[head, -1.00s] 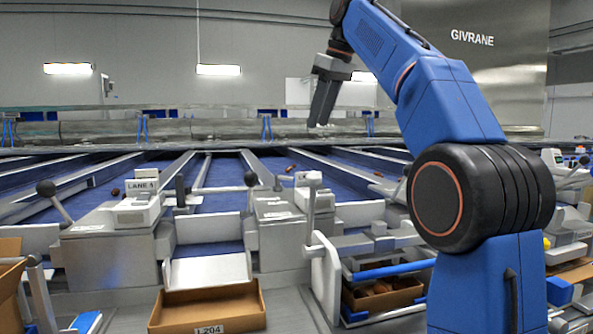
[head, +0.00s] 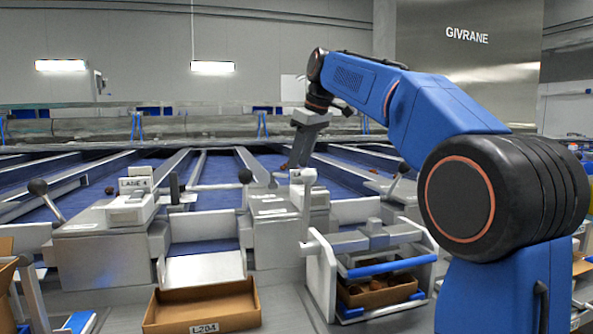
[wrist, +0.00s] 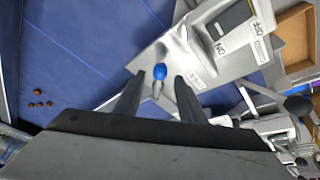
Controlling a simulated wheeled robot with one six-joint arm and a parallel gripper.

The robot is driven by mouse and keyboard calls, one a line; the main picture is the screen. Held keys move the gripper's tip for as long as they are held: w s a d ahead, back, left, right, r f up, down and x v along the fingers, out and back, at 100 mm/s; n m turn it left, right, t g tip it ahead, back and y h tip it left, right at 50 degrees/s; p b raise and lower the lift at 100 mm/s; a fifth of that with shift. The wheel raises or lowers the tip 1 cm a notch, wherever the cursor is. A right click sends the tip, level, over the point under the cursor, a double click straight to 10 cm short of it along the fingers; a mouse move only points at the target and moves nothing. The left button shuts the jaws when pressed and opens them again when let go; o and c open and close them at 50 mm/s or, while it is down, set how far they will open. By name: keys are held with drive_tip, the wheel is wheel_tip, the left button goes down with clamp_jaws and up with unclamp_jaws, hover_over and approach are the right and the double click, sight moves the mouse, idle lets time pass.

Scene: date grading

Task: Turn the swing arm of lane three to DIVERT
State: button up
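My gripper (head: 300,158) hangs fingers-down over the far edge of the grey lane housings in the head view. In the wrist view my gripper (wrist: 159,77) is open, its two dark fingers apart. A blue knob on a short grey stem (wrist: 160,72) shows between the fingertips, above a labelled metal plate (wrist: 150,55); I cannot tell whether the fingers touch it. I cannot tell which arm is lane three's.
A box with an ON/OFF switch (wrist: 232,28) sits right of the blue knob. Other black-knobbed levers stand at left (head: 38,187) and right (head: 403,167). A cardboard box (head: 203,304) is in front. Several dates (wrist: 38,98) lie on the blue belt.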

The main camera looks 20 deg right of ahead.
drive_tip(key=shift+x, duration=1.75)
drive_tip(key=shift+c, duration=0.6)
clamp_jaws()
drive_tip(key=shift+s+a, duration=0.1)
drive_tip(key=shift+s, duration=0.05)
drive_tip(key=a+m, duration=0.1)
drive_tip(key=s+a+m+h, duration=0.1)
drive_tip(key=m, duration=0.1)
drive_tip(key=shift+s+a+m+t, duration=0.1)
drive_tip(key=shift+a+m+t, duration=0.05)
drive_tip(key=shift+m+t, duration=0.15)
drive_tip(key=shift+s+a+m+h, duration=0.1)
drive_tip(key=shift+a+m+h, duration=0.45)
drive_tip(key=shift+a+m, duration=0.45)
drive_tip(key=shift+s+a+m+h, duration=0.15)
drive_tip(key=shift+a+m+h, duration=0.45)
drive_tip(key=shift+m, duration=0.6)
drive_tip(key=shift+o, duration=0.6)
unclamp_jaws()
drive_tip(key=shift+a, duration=0.1)
